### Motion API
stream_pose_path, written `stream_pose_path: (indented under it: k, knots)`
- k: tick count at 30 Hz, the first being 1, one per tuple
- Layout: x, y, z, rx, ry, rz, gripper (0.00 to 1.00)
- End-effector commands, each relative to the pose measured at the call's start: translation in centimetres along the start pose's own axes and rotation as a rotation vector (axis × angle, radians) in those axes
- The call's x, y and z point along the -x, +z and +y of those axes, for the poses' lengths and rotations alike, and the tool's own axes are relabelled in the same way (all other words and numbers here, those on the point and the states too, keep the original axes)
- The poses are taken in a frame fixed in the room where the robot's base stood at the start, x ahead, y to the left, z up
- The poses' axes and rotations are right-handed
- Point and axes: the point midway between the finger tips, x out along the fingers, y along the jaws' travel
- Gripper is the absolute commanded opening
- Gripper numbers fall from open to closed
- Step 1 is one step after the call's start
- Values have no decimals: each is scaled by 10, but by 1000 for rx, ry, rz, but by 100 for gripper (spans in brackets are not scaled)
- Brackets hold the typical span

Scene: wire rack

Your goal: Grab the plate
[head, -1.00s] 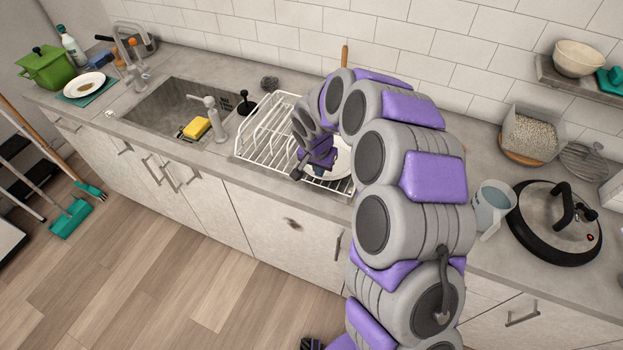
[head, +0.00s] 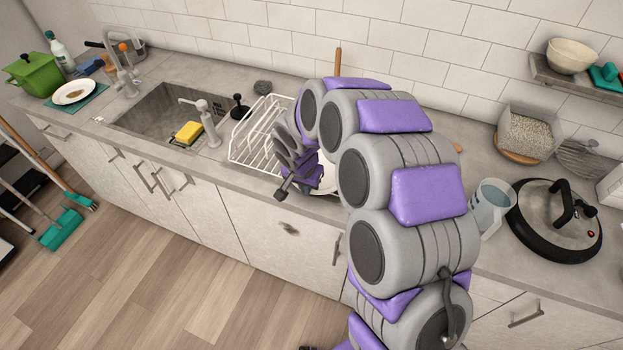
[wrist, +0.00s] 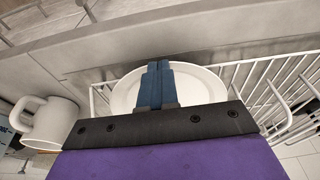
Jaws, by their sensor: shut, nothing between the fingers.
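A white round plate (wrist: 201,86) stands in the white wire rack (wrist: 265,75) in the wrist view. My gripper (wrist: 158,65) has its two blue fingers pressed together, shut and empty, in front of the plate's middle. The fingers hide part of the plate, and I cannot tell whether they touch it. In the head view, only a sliver of the plate (head: 328,176) shows beside my arm, at the right of the rack (head: 258,140). My arm hides the rest.
A white mug (wrist: 52,122) is left of the plate in the wrist view. In the head view, the sink (head: 160,115) is left of the rack. A jug (head: 490,205) and a lidded pan (head: 557,225) stand to the right. Another plate (head: 75,91) lies far left.

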Motion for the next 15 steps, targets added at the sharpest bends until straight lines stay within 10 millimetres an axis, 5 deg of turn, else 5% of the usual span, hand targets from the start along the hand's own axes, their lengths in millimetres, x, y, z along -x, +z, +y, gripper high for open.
stream_pose_path:
  k: [15]
  knots:
    - [2,14,4,-3,-1,-1,0]
